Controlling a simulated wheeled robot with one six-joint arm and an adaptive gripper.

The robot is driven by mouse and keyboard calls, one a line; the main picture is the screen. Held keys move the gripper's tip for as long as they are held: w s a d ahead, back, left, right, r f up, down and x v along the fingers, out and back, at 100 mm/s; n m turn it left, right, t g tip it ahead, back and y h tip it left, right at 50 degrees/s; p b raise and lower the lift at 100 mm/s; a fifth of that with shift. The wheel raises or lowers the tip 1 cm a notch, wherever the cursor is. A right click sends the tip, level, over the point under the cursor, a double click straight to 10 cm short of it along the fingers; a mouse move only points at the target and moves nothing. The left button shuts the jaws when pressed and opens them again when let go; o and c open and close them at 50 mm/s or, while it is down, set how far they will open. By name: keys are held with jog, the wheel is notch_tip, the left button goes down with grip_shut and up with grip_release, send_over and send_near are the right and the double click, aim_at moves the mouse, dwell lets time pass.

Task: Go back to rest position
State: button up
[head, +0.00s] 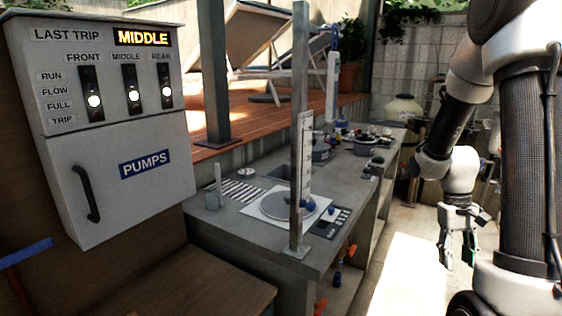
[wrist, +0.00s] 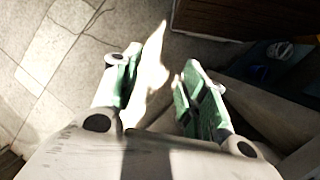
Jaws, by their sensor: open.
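My gripper (head: 459,262) hangs at the right of the head view, pointing down over the pale stone floor, to the right of the long grey counter (head: 235,230). Its fingers are apart with nothing between them. In the wrist view the two green-padded fingers (wrist: 158,95) stand apart, with sunlit floor between and beyond them. My arm is folded beside my body and touches nothing that I can see.
A grey pump panel (head: 120,190) with a handle fills the left. A metal post (head: 299,130) rises from the counter's front edge. Small parts and a round grey disc (head: 282,204) lie on the counter. The floor (head: 395,265) between counter and arm is clear.

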jog(key=s+a+r+n+t, duration=0.1)
jog(key=s+a+r+t, duration=0.2)
jog(key=r, duration=0.7)
jog(key=s+a+r+t, duration=0.4)
jog(key=s+a+r, duration=0.3)
jog(key=a+r, duration=0.2)
notch_tip(320, 180, up, 2)
jog(key=shift+s+a+r+n+t+y, duration=0.2)
jog(key=shift+s+n+t+y, duration=0.1)
jog(key=shift+n+y, duration=0.1)
